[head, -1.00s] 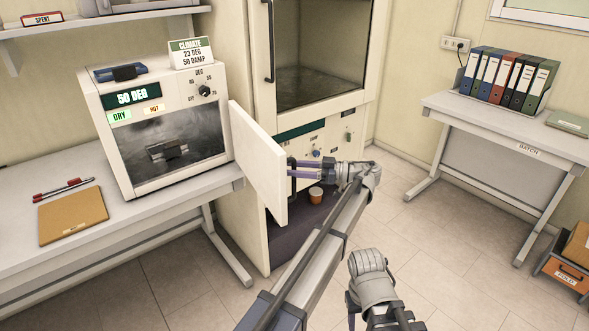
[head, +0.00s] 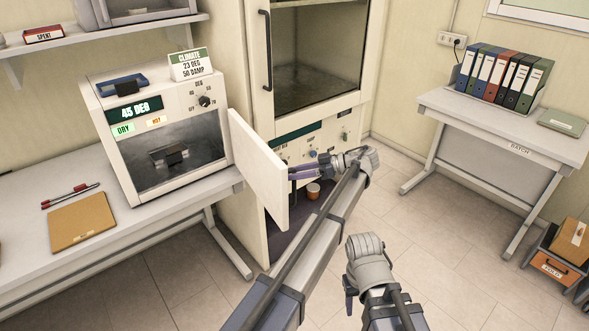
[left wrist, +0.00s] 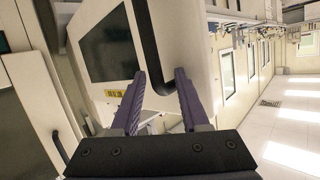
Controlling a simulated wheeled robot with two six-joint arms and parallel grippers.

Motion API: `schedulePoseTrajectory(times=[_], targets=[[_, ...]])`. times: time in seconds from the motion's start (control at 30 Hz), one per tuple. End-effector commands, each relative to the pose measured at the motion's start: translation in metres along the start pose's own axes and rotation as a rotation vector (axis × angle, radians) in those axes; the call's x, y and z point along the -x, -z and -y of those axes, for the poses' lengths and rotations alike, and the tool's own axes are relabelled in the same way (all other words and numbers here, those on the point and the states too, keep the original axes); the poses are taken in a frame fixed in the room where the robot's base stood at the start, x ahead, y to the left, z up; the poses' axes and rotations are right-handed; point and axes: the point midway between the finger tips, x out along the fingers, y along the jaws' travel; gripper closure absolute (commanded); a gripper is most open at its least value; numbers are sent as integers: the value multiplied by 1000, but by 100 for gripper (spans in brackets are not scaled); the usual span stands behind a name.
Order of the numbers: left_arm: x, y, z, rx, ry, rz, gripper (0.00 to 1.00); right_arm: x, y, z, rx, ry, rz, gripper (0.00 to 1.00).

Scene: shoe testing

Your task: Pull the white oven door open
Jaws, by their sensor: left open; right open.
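The white oven (head: 160,120) stands on the left bench. Its white door (head: 258,165) is swung wide open from the oven's right side and juts toward me. The dark oven interior shows, with a dark block (head: 170,155) inside. My left gripper (head: 296,171) is open at the door's right face, by its free edge.
A tall cabinet (head: 285,125) with a glass front stands behind the door; an orange cup (head: 313,190) is in its lower bay. A brown folder (head: 82,221) lies on the left bench. A table (head: 440,105) with binders stands right. The floor between is clear.

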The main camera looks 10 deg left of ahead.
Motion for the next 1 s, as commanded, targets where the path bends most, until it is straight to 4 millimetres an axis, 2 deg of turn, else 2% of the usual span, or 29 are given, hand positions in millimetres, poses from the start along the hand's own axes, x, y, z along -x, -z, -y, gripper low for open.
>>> schedulePoseTrajectory(times=[0.03, 0.13, 0.17, 0.37, 1.0], targets=[[11, 72, 5, 119, 6, -319, 50, 3, 0, 0, 0, 0, 0, 50], [11, 72, 5, 119, 7, -319, 50, 2, 0, 0, 0, 0, 0, 50], [0, 4, 0, -2, 1, -8, 50, 2, 0, 0, 0, 0, 0, 50], [3, 4, -4, 0, 1, -9, 50, 2, 0, 0, 0, 0, 0, 50], [29, -2, -38, 2, -2, -9, 50, 1, 0, 0, 0, 0, 0, 50]])
